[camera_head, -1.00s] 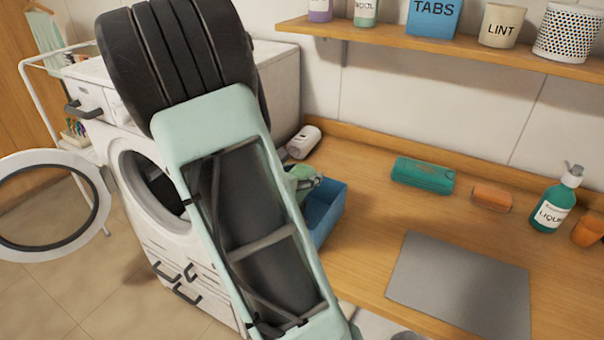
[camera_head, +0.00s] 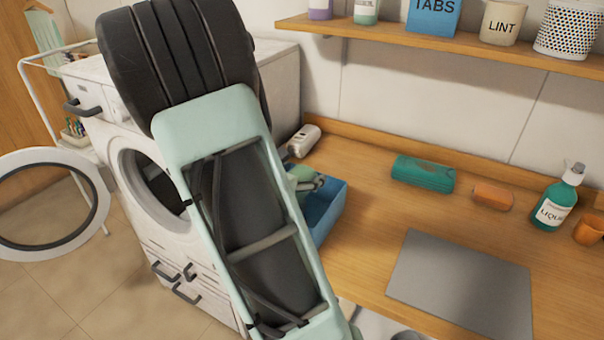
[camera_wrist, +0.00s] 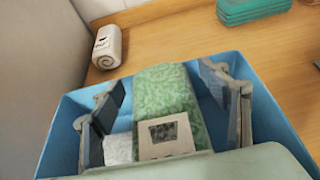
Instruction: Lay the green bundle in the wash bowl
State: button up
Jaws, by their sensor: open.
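The green bundle (camera_wrist: 165,88), a fuzzy light-green roll with a pale paper band bearing a dark patch, lies inside the blue wash bowl (camera_wrist: 262,115) in the wrist view. My gripper (camera_wrist: 165,110) is open, with one finger on each side of the bundle and visible gaps between. In the head view, the bowl (camera_head: 328,208) stands on the counter, partly hidden behind my arm. My gripper (camera_head: 306,184) is at the bowl, mostly hidden, and only a little of the green bundle shows there.
A white piece (camera_wrist: 118,148) lies in the bowl beside the bundle. A white roll (camera_head: 304,141) lies behind the bowl. A teal bundle (camera_head: 423,173), an orange bar (camera_head: 492,196) and a liquid bottle (camera_head: 556,200) stand right of it. A grey mat (camera_head: 462,285) lies in front.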

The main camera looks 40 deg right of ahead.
jog(key=shift+r+p, duration=0.35)
jog(key=shift+r, duration=0.1)
jog(key=v, duration=1.2)
jog(key=shift+a+f+p, duration=0.1)
jog(key=shift+f+p, duration=0.05)
jog(key=shift+p, duration=0.15)
